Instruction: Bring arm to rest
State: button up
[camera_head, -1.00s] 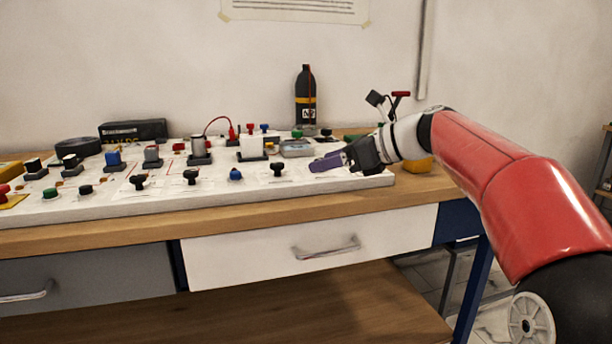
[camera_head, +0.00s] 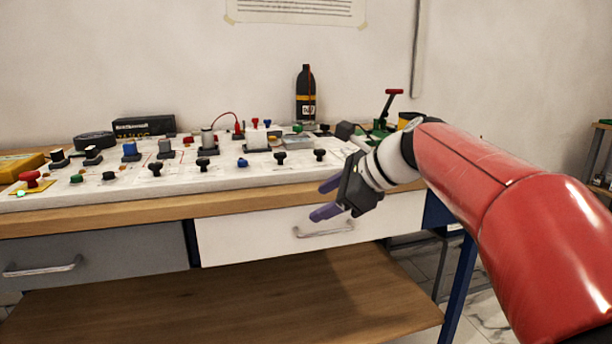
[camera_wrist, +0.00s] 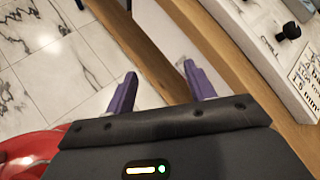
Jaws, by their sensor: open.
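My gripper (camera_head: 326,198) is open and empty, with two purple fingers apart. In the head view it is in front of the bench's front edge, before the white drawer (camera_head: 240,238). My red arm reaches in from the right. The wrist view shows the gripper's fingers (camera_wrist: 157,84) over the bench's wooden edge and the tiled floor (camera_wrist: 60,75), with nothing between them.
The white panel (camera_head: 222,180) with several knobs and switches lies on the wooden bench (camera_head: 120,214). A dark bottle (camera_head: 306,98) and a red-handled lever (camera_head: 391,104) stand behind. The drawer handle (camera_head: 324,232) is close to the gripper. Open floor lies right of the bench.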

jog(key=s+d+f+n+h, duration=0.3)
jog(key=s+f+n, duration=0.3)
jog(key=s, duration=0.2)
jog(key=s+d+f+n+h, duration=0.2)
jog(key=s+d+f+n, duration=0.2)
jog(key=s, duration=0.5)
jog(key=s+d+f+n+h, duration=0.3)
jog(key=s+d+f+n, duration=0.1)
jog(key=s+f+n, duration=0.4)
jog(key=shift+s+d+f+n+h, duration=0.2)
jog(key=shift+d+f+n+h, duration=0.1)
jog(key=shift+f+n, duration=0.15)
